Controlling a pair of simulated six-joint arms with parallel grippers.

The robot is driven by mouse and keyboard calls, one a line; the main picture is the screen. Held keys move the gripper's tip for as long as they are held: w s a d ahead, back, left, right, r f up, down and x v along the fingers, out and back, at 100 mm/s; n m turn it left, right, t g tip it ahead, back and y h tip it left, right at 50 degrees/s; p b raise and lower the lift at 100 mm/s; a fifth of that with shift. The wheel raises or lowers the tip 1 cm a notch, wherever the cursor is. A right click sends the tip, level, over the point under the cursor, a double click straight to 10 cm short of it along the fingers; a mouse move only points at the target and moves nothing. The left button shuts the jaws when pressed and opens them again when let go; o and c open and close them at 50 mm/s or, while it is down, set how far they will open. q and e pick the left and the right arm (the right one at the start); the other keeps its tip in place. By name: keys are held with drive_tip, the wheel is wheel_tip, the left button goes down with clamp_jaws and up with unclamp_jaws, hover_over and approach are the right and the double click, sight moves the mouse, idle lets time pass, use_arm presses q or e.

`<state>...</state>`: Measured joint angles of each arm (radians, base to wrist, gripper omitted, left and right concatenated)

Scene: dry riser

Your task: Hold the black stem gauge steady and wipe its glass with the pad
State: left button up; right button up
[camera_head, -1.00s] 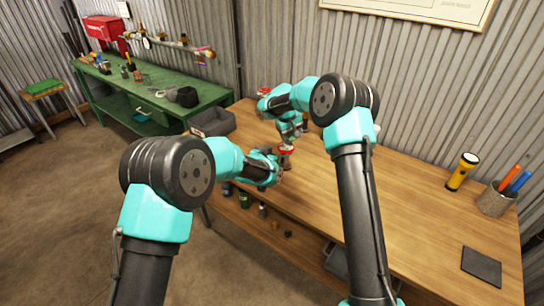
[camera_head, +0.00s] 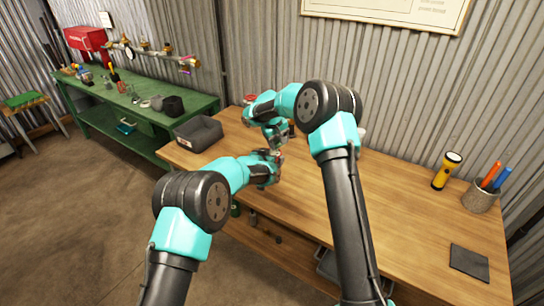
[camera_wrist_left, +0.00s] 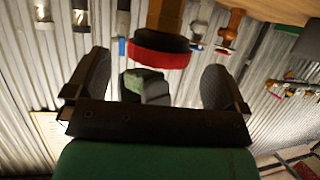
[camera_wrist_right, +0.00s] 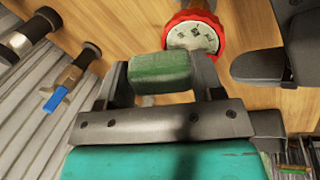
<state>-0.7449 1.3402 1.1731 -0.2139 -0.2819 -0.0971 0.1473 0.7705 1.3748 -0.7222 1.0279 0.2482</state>
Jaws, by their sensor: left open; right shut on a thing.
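A red-rimmed gauge with a white dial (camera_wrist_right: 196,36) stands close ahead in the right wrist view. Its red rim (camera_wrist_left: 160,50) and dark brownish stem also show in the left wrist view. The stem's true colour is hard to tell. My right gripper (camera_wrist_right: 160,78) is shut on a green pad (camera_wrist_right: 160,68), just short of the dial; I see no clear contact. My left gripper (camera_wrist_left: 156,80) is open, its fingers on either side below the gauge rim. It shows in the head view (camera_head: 274,164).
A grey tray (camera_head: 198,133) sits at the table's left end. A yellow flashlight (camera_head: 446,170), a pen cup (camera_head: 481,196) and a dark square mat (camera_head: 469,262) are at the right. Other fittings (camera_wrist_right: 68,86) stand near the gauge. The table's middle right is clear.

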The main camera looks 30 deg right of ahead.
use_arm(q)
drive_tip(key=shift+x, duration=1.6)
drive_tip(key=shift+c, duration=0.4)
drive_tip(key=c, duration=1.1)
drive_tip(key=shift+c, duration=0.2)
